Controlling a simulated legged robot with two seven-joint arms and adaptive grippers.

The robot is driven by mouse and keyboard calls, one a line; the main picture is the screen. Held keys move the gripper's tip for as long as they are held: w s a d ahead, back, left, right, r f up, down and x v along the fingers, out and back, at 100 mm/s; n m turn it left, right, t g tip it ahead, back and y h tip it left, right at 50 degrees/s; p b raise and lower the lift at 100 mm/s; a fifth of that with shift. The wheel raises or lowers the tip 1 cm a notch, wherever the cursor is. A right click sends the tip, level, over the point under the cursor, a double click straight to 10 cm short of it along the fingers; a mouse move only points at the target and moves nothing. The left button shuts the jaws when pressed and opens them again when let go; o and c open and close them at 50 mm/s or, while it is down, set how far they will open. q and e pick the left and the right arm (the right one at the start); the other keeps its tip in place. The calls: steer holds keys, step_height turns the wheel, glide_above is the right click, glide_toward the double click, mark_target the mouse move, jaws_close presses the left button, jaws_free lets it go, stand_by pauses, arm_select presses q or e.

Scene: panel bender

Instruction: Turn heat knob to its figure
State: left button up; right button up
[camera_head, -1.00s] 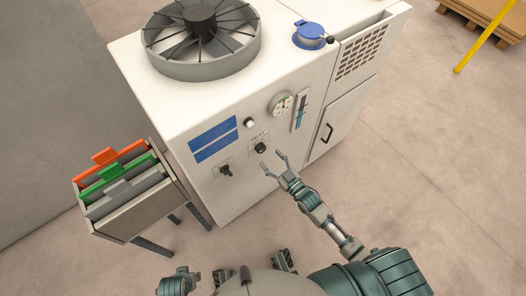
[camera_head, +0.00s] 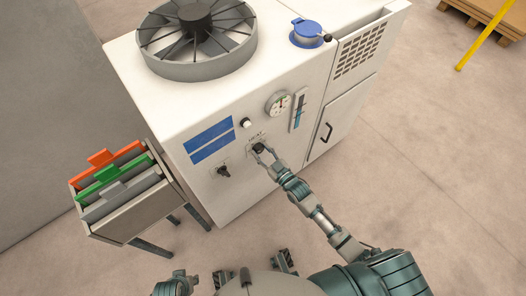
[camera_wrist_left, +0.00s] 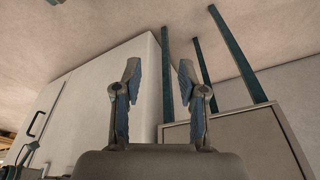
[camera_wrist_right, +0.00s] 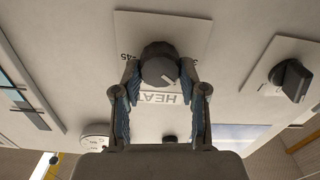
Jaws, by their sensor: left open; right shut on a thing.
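The heat knob (camera_wrist_right: 159,66) is a dark round knob with a pale pointer line. It sits on a white plate (camera_wrist_right: 190,32) lettered HEAT, which appears upside down in the right wrist view; a figure 45 shows at the plate's left edge, other figures are hidden. My right gripper (camera_wrist_right: 160,80) has one finger on each side of the knob and is shut on it. In the head view the right gripper (camera_head: 264,150) covers part of the heat knob (camera_head: 258,147). My left gripper (camera_wrist_left: 158,75) is open and empty, away from the panel.
A second dark knob (camera_head: 223,171) is left of the heat knob. A white button (camera_head: 246,123), a dial gauge (camera_head: 278,103) and blue labels (camera_head: 210,140) are above. A rack of coloured folders (camera_head: 120,190) stands left of the machine.

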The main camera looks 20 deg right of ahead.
steer(key=shift+d+m, duration=0.1)
steer(key=shift+m, duration=0.2)
steer(key=m+p, duration=0.2)
steer(key=m, duration=0.1)
steer(key=shift+d+f+m, duration=0.1)
steer(key=shift+f+m, duration=0.05)
steer(key=shift+m, duration=0.35)
arm_select(q)
steer(key=x, duration=0.5)
steer(key=shift+a+f, duration=0.1)
steer(key=shift+f, duration=0.15)
arm_select(e)
steer(key=o, duration=1.1)
arm_select(q)
steer(key=shift+a, duration=0.1)
arm_select(e)
steer(key=shift+o, duration=0.2)
